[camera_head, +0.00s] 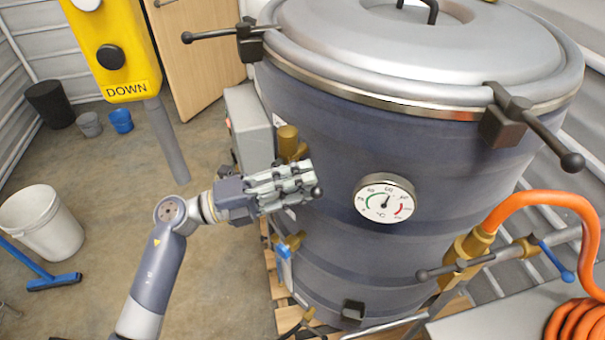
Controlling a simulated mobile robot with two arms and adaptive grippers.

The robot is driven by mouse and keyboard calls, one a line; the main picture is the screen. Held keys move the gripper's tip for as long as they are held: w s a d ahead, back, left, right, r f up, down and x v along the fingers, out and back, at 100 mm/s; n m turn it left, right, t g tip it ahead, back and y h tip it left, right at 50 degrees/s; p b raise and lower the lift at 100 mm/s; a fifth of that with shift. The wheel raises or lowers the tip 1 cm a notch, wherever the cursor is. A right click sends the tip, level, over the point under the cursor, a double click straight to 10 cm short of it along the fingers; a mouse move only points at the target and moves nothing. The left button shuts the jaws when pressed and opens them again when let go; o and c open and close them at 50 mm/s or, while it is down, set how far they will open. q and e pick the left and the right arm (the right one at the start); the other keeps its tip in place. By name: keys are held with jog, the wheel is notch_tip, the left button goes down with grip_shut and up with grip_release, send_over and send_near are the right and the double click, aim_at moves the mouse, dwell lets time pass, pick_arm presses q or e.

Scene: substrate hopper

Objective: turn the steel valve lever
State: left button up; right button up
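A grey steel lever (455,268) with a dark ball end sits on a brass valve at the right, below the orange hose, in the head view. My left gripper (306,184) is well to the left of it, in front of the drum's left side, with its fingers pointing right. The fingers look close together, but the gap between them is not clear. A small dark ball (318,193) shows at the fingertips; I cannot tell what it belongs to. A brass fitting (288,140) is just above the gripper, partly hidden. My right gripper is not in view.
The large blue-grey drum (330,120) with a clamped lid and dial gauge (384,198) fills the middle. A blue lever (557,260) and orange hose (550,200) are at the right. A blue-handled valve (285,248) is below the gripper. The left floor has open room.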

pick_arm(q)
jog(key=shift+d, duration=0.3)
jog(key=shift+w, duration=0.1)
grip_shut()
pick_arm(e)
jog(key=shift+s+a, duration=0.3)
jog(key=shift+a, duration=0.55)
pick_arm(q)
jog(key=shift+f, duration=0.1)
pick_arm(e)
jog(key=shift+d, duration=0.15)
